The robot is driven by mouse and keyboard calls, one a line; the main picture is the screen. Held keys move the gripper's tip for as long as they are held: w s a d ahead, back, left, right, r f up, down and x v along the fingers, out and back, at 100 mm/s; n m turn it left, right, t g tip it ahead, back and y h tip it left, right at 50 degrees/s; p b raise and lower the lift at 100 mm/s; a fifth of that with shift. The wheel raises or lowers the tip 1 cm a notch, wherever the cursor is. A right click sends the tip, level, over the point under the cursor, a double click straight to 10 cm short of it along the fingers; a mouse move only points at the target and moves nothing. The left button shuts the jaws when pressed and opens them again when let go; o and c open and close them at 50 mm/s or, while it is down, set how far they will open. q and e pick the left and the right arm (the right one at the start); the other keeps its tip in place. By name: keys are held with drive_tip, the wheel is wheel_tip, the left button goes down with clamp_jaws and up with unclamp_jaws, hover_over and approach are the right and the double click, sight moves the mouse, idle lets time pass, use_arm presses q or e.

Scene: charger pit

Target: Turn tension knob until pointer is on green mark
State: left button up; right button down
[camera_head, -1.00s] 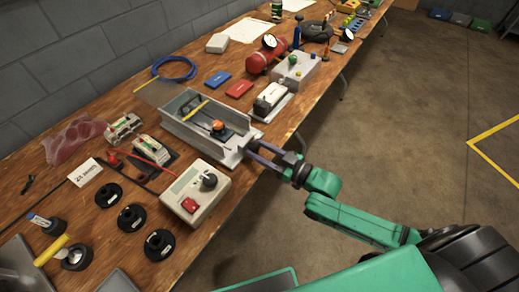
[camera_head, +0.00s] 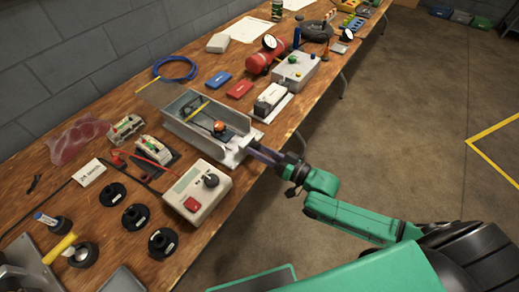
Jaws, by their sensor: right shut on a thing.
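A grey open metal tray-like unit (camera_head: 172,127) lies on the bench. It holds a small dark block with an orange top (camera_head: 219,127) and a yellow strip (camera_head: 199,109). My right gripper (camera_head: 254,148) reaches in from the right, at the near end of this unit. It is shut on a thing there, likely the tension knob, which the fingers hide. The pointer and the green mark are too small to make out. My left gripper is not in view.
A beige meter box (camera_head: 190,203) with a black dial and red button stands close on the near side. A white-and-black device (camera_head: 270,98) and a red cylinder (camera_head: 266,57) stand beyond. Several black discs (camera_head: 162,242) lie at the near left. The floor to the right is clear.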

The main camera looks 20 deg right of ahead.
idle(0.3)
drive_tip(key=shift+c, duration=1.8)
unclamp_jaws()
drive_tip(key=p+v, duration=0.1)
drive_tip(key=v, duration=1.3)
drive_tip(key=shift+s+p, duration=0.3)
drive_tip(key=shift+d, duration=0.15)
